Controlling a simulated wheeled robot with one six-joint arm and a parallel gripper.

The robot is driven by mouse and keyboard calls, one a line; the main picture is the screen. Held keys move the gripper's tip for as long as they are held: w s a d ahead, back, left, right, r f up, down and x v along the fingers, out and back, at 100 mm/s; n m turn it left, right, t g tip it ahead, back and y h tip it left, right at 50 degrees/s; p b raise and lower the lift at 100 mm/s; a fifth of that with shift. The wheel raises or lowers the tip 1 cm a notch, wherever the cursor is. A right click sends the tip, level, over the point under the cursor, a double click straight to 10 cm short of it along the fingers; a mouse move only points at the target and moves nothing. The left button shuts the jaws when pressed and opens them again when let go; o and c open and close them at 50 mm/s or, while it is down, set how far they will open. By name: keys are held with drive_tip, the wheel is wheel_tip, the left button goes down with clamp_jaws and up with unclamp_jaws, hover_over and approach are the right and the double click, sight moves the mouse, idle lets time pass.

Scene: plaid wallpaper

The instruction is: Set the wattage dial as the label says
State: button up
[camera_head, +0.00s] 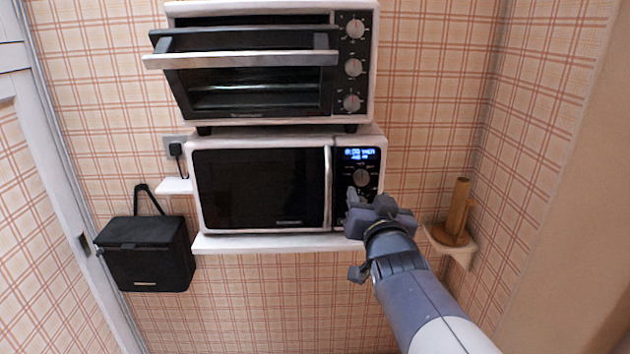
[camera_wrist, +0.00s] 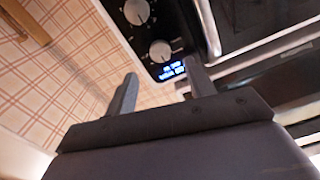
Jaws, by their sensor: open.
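The white microwave (camera_head: 262,187) stands on a shelf, with a black control panel at its right. The panel carries a lit blue display (camera_head: 361,154) and a round grey dial (camera_head: 361,177) below it. The wrist view shows the display (camera_wrist: 172,70), that dial (camera_wrist: 160,51) and a second dial (camera_wrist: 136,12), seen upside down. In the head view my gripper covers the panel's lower part. Which dial sets wattage, and the label's wording, are too small to read. My gripper (camera_head: 367,199) is open and empty, in front of the panel; its two fingers (camera_wrist: 162,72) show apart.
A toaster oven (camera_head: 250,113) with three knobs and a partly open door sits above the microwave. A black box (camera_head: 146,255) hangs at left. A wooden holder (camera_head: 457,215) stands on a small corner shelf at right, near my arm.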

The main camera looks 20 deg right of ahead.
sight(362, 181)
drive_tip(key=shift+p+x, duration=0.35)
drive_tip(key=shift+x, duration=2.6)
drive_tip(key=shift+f, duration=0.1)
drive_tip(key=shift+c, duration=0.3)
drive_tip(key=c, duration=0.9)
